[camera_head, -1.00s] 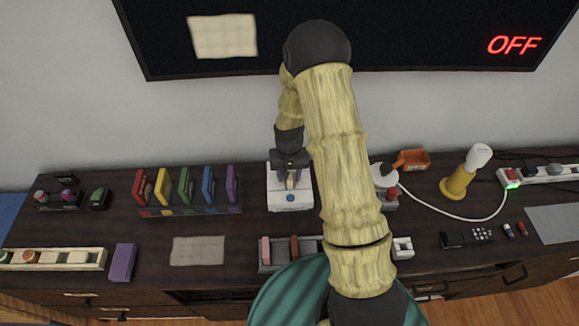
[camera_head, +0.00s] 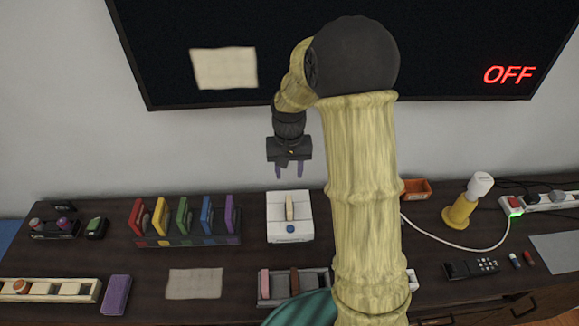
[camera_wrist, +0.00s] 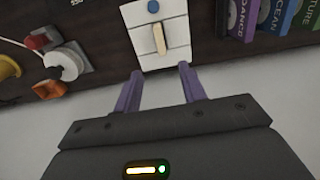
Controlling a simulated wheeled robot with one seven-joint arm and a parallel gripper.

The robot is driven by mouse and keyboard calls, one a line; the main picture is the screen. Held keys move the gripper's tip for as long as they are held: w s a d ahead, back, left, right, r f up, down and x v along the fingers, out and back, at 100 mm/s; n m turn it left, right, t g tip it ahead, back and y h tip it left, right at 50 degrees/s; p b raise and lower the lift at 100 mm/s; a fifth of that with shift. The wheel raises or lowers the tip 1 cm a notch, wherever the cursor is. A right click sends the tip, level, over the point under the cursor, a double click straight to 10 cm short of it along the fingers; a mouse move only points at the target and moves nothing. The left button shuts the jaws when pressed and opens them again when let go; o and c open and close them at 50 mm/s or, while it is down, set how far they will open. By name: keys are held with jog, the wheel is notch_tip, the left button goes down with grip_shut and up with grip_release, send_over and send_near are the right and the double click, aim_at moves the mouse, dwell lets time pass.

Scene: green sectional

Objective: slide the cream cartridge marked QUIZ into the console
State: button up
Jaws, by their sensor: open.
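The white console (camera_head: 289,228) stands on the dark cabinet top, with a blue round button on its front. A cream cartridge (camera_head: 290,207) stands upright in the console's top; its label cannot be read. The wrist view also shows the console (camera_wrist: 150,30) and the cream cartridge (camera_wrist: 159,39). My gripper (camera_head: 289,170) is open and empty, raised above and behind the console, its purple fingers apart from the cartridge. The wrist view shows both fingers of my gripper (camera_wrist: 160,85) spread with nothing between them.
A rack (camera_head: 188,240) of several coloured cartridges stands left of the console. A grey holder (camera_head: 310,280) with pink and brown cartridges is in front, partly behind my arm. A yellow lamp (camera_head: 460,210) and an orange tray (camera_head: 416,188) are at right. The screen (camera_head: 400,70) reads OFF.

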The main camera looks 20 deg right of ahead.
jog(key=shift+r, duration=0.6)
dwell(0.5)
jog(key=s+r+n+t+p, duration=0.1)
jog(key=s+r, duration=0.3)
jog(key=s, duration=1.2)
jog(key=shift+n+t, duration=0.6)
jog(key=shift+t, duration=0.2)
dwell(0.4)
